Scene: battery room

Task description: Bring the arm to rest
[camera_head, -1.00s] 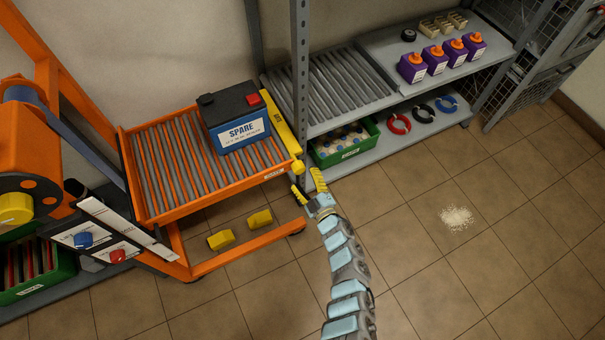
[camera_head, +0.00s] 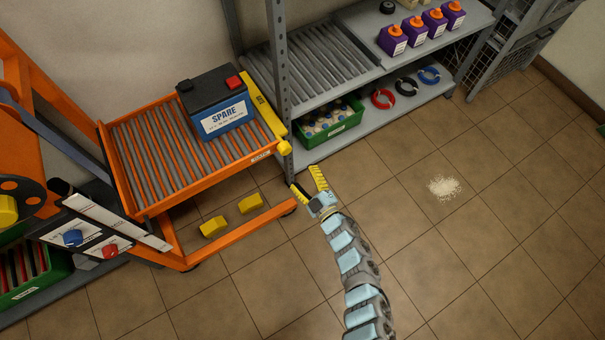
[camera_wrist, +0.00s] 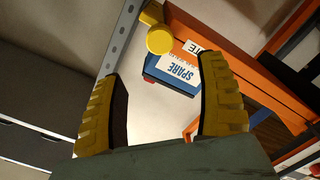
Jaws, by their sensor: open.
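My gripper (camera_head: 309,187) has two yellow ribbed fingers. In the head view it hangs over the tiled floor, in front of the shelf post and just right of the orange roller cart's front corner. The fingers stand apart with nothing between them. In the wrist view my gripper (camera_wrist: 160,115) shows its two fingers spread wide, and the blue SPARE battery (camera_wrist: 172,75) appears beyond them. My blue and grey arm runs from the gripper down to the bottom edge of the head view.
The orange roller cart (camera_head: 200,188) carries the battery (camera_head: 215,103) and a yellow bar (camera_head: 262,103). A grey shelf (camera_head: 380,112) holds a green crate (camera_head: 333,129), coloured rings and purple bottles (camera_head: 392,40). White powder (camera_head: 444,187) lies on the open floor at right.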

